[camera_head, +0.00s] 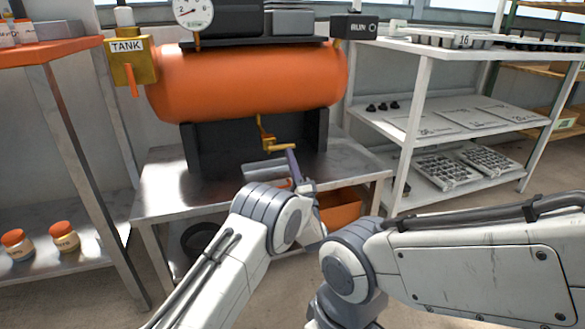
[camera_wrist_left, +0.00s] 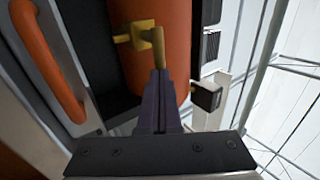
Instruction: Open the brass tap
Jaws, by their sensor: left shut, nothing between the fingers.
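The brass tap (camera_head: 266,139) hangs on a thin brass pipe under the orange tank. Its lever (camera_head: 283,147) points to the right, about level, in the head view. My left gripper (camera_head: 291,157) is at the lever's free end, fingers pointing up, shut and empty. In the left wrist view the tap's square body (camera_wrist_left: 134,35) and its lever (camera_wrist_left: 158,46) show just beyond the shut dark fingertips (camera_wrist_left: 160,74). The tips overlap the lever's end; I cannot tell if they touch it. My right arm crosses the lower right of the head view; its gripper is not in view.
The orange tank (camera_head: 245,82) sits on a dark stand (camera_head: 205,145) on a metal table (camera_head: 165,190). A white shelf (camera_head: 425,85) stands right, an orange bin (camera_head: 340,212) below.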

